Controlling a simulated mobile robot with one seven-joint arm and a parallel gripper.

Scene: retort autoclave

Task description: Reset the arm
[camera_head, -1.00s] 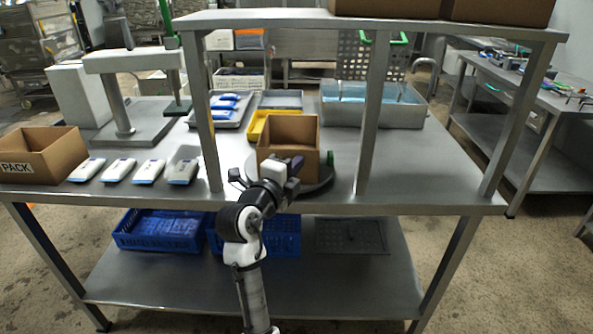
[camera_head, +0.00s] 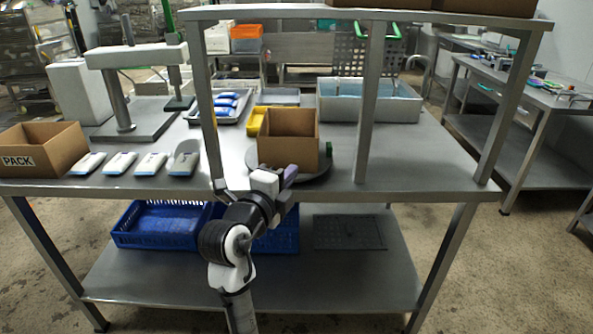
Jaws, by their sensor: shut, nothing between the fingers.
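My arm rises from the bottom of the head view, bent in front of the steel table (camera_head: 330,187). My gripper (camera_head: 290,174) is at the table's front edge, just in front of the open cardboard box (camera_head: 287,155). It looks apart from the box, though the exact gap is hard to judge. The gripper is shut and holds nothing. The fingertips are small and partly hidden by the wrist.
The box stands on a dark round turntable (camera_head: 318,172). Several white-and-blue packs (camera_head: 120,163) and a PACK box (camera_head: 38,150) are at left. Shelf posts (camera_head: 369,105) rise near the arm. Blue crates (camera_head: 160,226) sit on the lower shelf. A water basin (camera_head: 340,110) is behind.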

